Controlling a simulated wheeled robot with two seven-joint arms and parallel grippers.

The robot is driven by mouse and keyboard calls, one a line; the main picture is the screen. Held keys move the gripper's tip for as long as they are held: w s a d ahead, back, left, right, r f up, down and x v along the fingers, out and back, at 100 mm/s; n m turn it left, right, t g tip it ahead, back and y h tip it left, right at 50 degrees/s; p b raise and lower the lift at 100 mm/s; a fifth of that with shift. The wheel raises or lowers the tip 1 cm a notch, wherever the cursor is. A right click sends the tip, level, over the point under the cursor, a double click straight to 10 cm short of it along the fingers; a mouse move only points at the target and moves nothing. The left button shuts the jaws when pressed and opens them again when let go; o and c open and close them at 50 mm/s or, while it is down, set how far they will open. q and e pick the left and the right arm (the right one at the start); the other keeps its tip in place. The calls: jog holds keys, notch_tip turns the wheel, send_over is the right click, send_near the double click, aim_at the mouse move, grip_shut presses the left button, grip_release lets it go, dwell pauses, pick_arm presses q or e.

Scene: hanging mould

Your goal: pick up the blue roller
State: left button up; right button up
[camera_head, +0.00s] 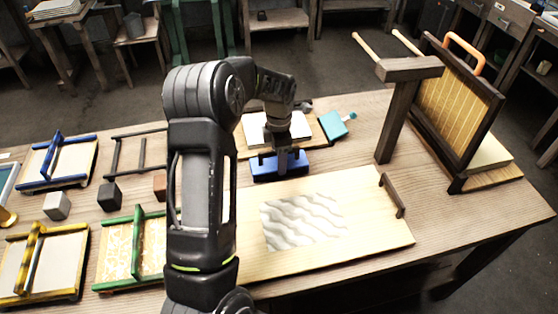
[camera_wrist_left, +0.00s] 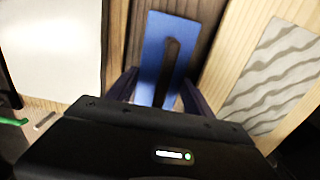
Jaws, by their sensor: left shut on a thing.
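The blue roller (camera_head: 265,170) is a blue block under my left gripper, between the board with the white sheet and the board with the wavy print. In the left wrist view the roller (camera_wrist_left: 153,42) shows as a flat blue shape with a dark raised handle along its middle. My left gripper (camera_head: 287,158) points down onto it and is shut on its handle, with a finger on each side in the wrist view (camera_wrist_left: 160,88). I cannot tell whether the roller touches the table. My right gripper is not in view.
The wavy-print board (camera_head: 365,225) lies right in front. A white block (camera_head: 265,130) on a board and a teal piece (camera_head: 333,125) lie behind. A dark post (camera_head: 400,110) and an upright framed screen (camera_head: 455,105) stand at right. Blue, green and yellow frames (camera_head: 45,265) fill the left.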

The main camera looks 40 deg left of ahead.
pick_arm(q)
jog(key=shift+c, duration=1.1)
notch_tip(320, 180, up, 10)
jog(key=p, duration=0.6)
jog(key=shift+p, duration=0.35)
jog(key=shift+w+d, duration=0.1)
